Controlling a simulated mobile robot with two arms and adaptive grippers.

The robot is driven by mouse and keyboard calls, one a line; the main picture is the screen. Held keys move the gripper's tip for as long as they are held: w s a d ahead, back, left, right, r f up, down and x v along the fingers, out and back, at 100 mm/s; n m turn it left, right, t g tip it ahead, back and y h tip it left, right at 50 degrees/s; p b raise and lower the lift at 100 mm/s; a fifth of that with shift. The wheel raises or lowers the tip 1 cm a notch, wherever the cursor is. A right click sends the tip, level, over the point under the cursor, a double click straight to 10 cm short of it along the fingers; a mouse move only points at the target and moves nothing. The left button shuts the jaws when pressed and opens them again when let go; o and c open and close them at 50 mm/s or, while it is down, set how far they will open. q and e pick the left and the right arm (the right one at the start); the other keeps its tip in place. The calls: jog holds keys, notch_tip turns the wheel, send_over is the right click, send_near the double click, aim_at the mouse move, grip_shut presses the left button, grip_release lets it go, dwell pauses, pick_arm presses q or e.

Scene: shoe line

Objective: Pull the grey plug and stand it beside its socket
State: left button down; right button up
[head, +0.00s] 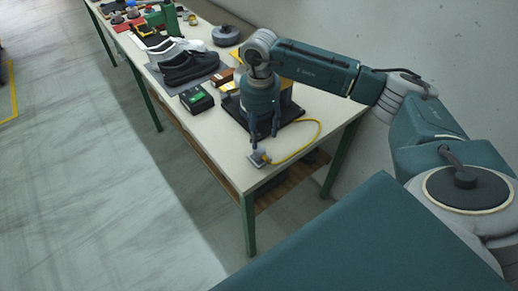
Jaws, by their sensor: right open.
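A small grey piece (258,159) with a yellow cable lies near the front corner of the table. It looks like the grey plug with its socket, but it is too small to tell the two apart or whether the plug is seated. My right gripper (264,138) points down just behind and above it, fingers open, with nothing visible between them. My left gripper is out of view.
The yellow cable (317,136) loops right towards a black tray (293,113), partly hidden behind my right arm. A green-and-black box (196,99), dark shoe (188,67) and grey round thing (226,36) stand further back on the table (222,139).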

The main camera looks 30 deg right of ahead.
aim_at(259, 149)
jog(key=shift+a+f, duration=0.1)
jog(key=shift+f, duration=0.05)
notch_tip(259, 149, down, 8)
jog(key=b, duration=0.5)
jog(key=shift+b, duration=0.3)
jog(key=shift+f+b, duration=0.4)
jog(key=shift+f, duration=0.05)
jog(key=shift+b, duration=0.35)
dwell(0.5)
grip_shut()
jog(key=shift+r, duration=0.1)
